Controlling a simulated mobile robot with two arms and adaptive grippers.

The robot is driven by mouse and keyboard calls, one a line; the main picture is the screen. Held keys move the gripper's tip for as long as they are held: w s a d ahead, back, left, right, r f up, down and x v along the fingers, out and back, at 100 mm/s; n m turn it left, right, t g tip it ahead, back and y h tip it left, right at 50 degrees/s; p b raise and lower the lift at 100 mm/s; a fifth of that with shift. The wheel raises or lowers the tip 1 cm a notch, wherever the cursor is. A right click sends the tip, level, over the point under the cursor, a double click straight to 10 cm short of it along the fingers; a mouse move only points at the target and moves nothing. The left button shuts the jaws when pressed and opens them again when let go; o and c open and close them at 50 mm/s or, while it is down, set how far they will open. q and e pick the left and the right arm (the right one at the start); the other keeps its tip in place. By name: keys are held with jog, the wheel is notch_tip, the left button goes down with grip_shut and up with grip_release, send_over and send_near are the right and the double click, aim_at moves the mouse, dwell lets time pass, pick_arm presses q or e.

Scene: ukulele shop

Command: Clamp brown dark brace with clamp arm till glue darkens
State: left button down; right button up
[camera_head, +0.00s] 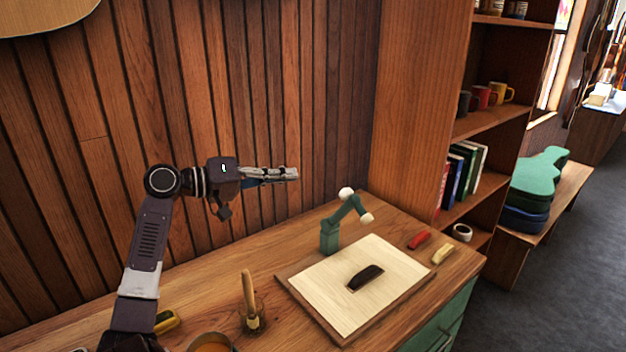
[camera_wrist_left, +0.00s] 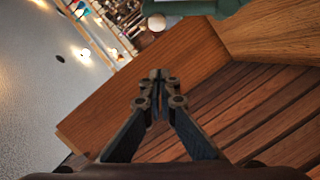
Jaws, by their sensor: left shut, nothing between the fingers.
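The dark brown brace (camera_head: 366,277) lies on the pale wooden panel (camera_head: 330,309), which rests on a board on the bench. The green clamp arm (camera_head: 329,237) stands at the panel's back left edge. Its jointed arm is raised, and its white tip (camera_head: 366,217) is held above the panel, apart from the brace. My left gripper (camera_head: 295,173) is shut and empty, in the air above the back of the bench, left of and higher than the clamp arm. It also shows shut in the left wrist view (camera_wrist_left: 158,76). My right gripper is not in view.
A jar with a wooden-handled brush (camera_head: 249,297) and a round pot (camera_head: 211,343) stand at the bench's front left. A red item (camera_head: 418,239) and a yellowish block (camera_head: 442,253) lie right of the panel. A wooden shelf unit (camera_head: 421,105) rises behind the bench's right end.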

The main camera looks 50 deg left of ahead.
pick_arm(q)
jog(key=w+d+f+p, duration=0.3)
jog(key=w+d+p, duration=0.2)
jog(key=w, duration=0.3)
jog(key=shift+w+d+f, duration=0.3)
jog(key=shift+d, duration=0.1)
